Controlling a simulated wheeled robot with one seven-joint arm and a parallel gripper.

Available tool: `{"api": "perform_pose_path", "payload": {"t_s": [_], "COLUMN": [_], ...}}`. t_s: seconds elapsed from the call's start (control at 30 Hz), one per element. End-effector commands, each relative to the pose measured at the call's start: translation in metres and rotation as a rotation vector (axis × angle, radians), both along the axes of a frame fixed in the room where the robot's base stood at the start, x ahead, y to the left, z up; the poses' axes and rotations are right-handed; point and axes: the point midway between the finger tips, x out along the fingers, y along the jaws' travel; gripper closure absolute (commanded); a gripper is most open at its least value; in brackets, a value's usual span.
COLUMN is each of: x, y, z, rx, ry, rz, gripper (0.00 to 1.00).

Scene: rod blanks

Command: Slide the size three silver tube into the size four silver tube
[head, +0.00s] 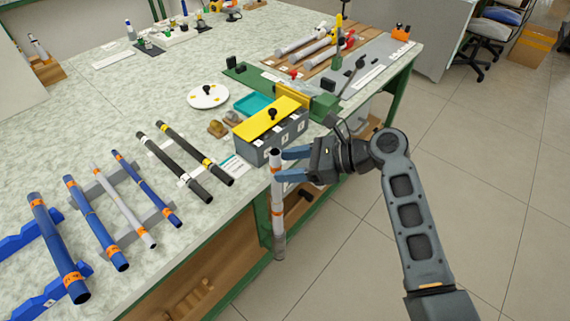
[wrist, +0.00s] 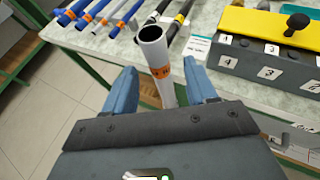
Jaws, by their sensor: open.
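A silver tube (head: 279,220) with orange bands stands nearly upright just off the table's front edge. Its open hollow upper end shows in the wrist view (wrist: 153,48). My gripper (head: 281,165) is open, with its blue fingers on either side of this tube near its top; the fingers also show apart in the wrist view (wrist: 160,70). I cannot tell what carries the tube's lower end. Another silver tube (head: 122,205), thinner and with orange bands, lies on the grey rack between blue tubes. I cannot read the size marks on either tube.
Blue tubes (head: 59,247) lie on racks at the left, and black rods (head: 174,167) lie beside them. A grey box with a yellow lid (head: 268,122) stands on the table (head: 120,118) close to my gripper. A vise (head: 322,105) is behind it.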

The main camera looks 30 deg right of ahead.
Motion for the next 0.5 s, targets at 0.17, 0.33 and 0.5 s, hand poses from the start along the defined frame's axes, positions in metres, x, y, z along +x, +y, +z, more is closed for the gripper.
{"api": "perform_pose_path", "payload": {"t_s": [0.17,0.33,0.5], "x": [-0.019,-0.033,-0.039], "y": [-0.022,-0.037,-0.044], "z": [0.011,0.021,0.024], "rx": [-0.002,0.000,0.000], "ry": [-0.001,0.000,0.001], "rz": [-0.004,-0.003,-0.001], "gripper": [0.43,0.43,0.43]}}
